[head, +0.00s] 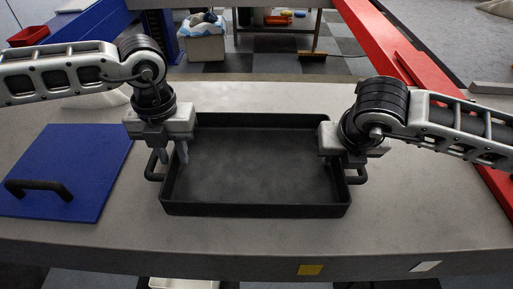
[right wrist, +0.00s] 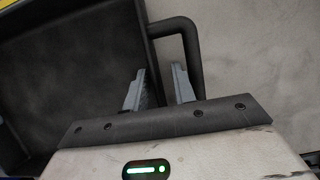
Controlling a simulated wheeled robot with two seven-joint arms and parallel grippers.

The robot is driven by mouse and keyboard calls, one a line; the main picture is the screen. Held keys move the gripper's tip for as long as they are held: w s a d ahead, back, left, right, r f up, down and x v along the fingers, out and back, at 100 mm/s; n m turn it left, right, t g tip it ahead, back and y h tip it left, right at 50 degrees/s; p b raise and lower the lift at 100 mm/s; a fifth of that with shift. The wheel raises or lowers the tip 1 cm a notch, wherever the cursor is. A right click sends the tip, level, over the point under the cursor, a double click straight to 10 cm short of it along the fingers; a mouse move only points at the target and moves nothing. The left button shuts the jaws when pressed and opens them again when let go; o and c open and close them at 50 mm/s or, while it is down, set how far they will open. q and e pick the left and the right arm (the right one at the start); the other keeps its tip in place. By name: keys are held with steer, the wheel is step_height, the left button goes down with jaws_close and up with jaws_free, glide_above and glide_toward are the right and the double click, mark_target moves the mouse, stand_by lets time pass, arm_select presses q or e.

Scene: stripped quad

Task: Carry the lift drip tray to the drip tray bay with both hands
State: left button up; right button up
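The lift drip tray, a black shallow rectangular tray (head: 255,209), lies empty on the grey worktop, with a loop handle at each end. My left gripper (head: 168,164) points down at the left handle (head: 151,172), its fingers apart near the handle and tray wall. My right gripper (head: 343,166) is at the right handle (head: 359,176). I cannot identify the drip tray bay.
A blue panel (head: 88,150) with a black handle lies left of the tray. The grey worktop (head: 430,215) is clear to the right. A white bin (head: 203,45) stands on the checkered floor.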

steer(key=shift+a+r, duration=0.15)
arm_select(q)
step_height(320, 180, up, 12)
arm_select(e)
steer(key=v, duration=1.1)
steer(key=shift+s+r, duration=0.25)
steer(key=shift+r, duration=0.1)
